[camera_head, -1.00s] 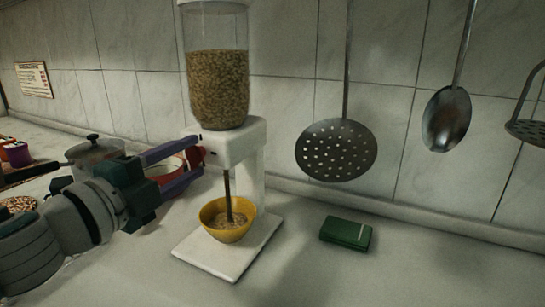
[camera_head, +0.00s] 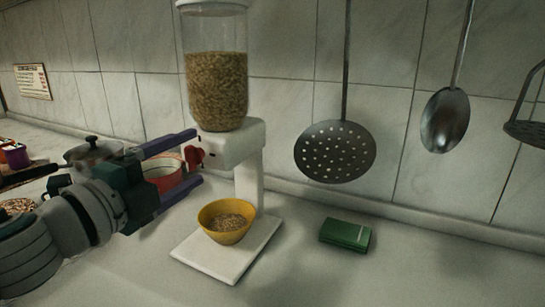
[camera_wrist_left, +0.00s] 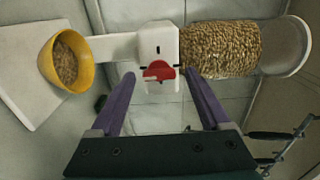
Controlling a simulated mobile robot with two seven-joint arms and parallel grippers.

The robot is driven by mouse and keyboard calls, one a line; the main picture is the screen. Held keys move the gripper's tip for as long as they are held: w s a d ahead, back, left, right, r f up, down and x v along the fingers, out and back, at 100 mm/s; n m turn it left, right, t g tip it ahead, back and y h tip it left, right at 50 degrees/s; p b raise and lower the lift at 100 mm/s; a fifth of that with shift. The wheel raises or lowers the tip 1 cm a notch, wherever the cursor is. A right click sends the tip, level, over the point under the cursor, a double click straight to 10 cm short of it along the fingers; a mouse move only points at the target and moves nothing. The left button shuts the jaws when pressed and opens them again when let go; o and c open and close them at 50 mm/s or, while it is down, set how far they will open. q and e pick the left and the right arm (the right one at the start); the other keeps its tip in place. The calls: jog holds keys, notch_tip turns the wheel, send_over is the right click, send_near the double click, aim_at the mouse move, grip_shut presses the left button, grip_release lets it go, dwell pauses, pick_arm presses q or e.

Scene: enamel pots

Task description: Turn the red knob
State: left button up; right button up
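The red knob (camera_head: 193,158) is on the side of the white grain dispenser (camera_head: 235,140). It also shows in the left wrist view (camera_wrist_left: 158,72), with its bar lying roughly crosswise. My left gripper (camera_head: 198,157) is open, one purple finger above the knob and one below it. In the left wrist view the gripper (camera_wrist_left: 159,73) has the knob in the gap at its fingertips, with space on both sides. The yellow bowl (camera_head: 227,222) with grain in it stands on the dispenser's base, under the outlet. No grain is falling. My right gripper is not in view.
A green box (camera_head: 345,235) lies right of the dispenser. A skimmer (camera_head: 335,150) and a ladle (camera_head: 446,119) hang at the tiled wall. The counter's front right is clear.

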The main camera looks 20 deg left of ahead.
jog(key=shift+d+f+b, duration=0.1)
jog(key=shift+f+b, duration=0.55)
pick_arm(q)
jog(key=s, duration=1)
jog(key=shift+a, duration=0.4)
